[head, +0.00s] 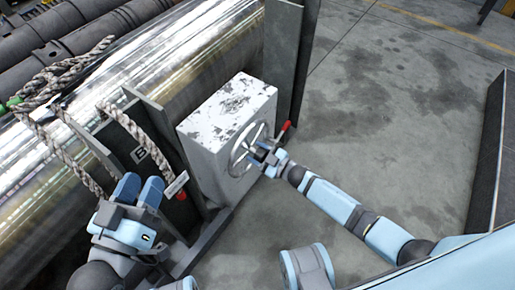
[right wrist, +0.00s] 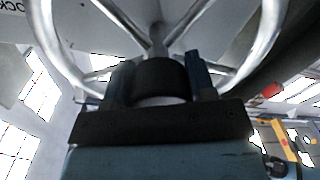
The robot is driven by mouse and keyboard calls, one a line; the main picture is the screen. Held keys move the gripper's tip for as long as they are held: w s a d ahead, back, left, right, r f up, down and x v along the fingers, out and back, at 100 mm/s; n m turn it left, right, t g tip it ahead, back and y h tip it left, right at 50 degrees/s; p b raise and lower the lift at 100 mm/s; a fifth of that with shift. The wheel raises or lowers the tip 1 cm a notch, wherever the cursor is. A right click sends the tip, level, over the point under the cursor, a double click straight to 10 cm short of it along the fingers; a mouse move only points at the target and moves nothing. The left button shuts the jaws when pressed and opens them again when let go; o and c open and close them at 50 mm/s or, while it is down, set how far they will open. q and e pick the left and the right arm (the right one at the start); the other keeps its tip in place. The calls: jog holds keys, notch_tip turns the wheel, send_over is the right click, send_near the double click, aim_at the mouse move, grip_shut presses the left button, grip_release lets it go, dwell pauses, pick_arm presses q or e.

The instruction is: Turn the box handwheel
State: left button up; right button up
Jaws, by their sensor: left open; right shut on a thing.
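The white box (head: 225,112) has worn, flaking paint and stands beside the large metal barrel. The metal handwheel (head: 236,160) with spokes is on its right-hand face. My right gripper (head: 264,155) is at the wheel and shut on part of it. In the right wrist view the wheel's rim and spokes (right wrist: 57,50) fill the top, and a dark round piece sits between my right fingers (right wrist: 160,78). The exact contact is partly hidden. My left gripper (head: 139,190) is open and empty, left of the box, near the dark post.
A red-tipped lever (head: 285,128) sticks out just beside the wheel. Thick rope (head: 60,85) hangs over the shiny barrel (head: 165,60). A tag and red knob (head: 181,195) are close to my left gripper. The concrete floor (head: 400,110) at right is clear.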

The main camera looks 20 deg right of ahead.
jog(key=m+p, duration=0.1)
jog(key=m, duration=0.1)
jog(key=shift+r+m+p, duration=0.15)
jog(key=shift+m+p, duration=0.15)
jog(key=shift+m, duration=0.1)
jog(key=shift+m+p, duration=0.55)
jog(key=shift+m, duration=0.55)
pick_arm(q)
jog(key=shift+t, duration=0.8)
jog(key=shift+s+a+r, duration=0.1)
jog(key=shift+a+r, duration=0.05)
jog(key=shift+r, duration=0.85)
jog(key=shift+a+r, duration=0.15)
jog(key=shift+r, duration=0.85)
pick_arm(e)
jog(key=shift+m, duration=0.5)
jog(key=o, duration=1.3)
jog(key=shift+c, duration=0.2)
pick_arm(q)
jog(key=shift+f, duration=0.1)
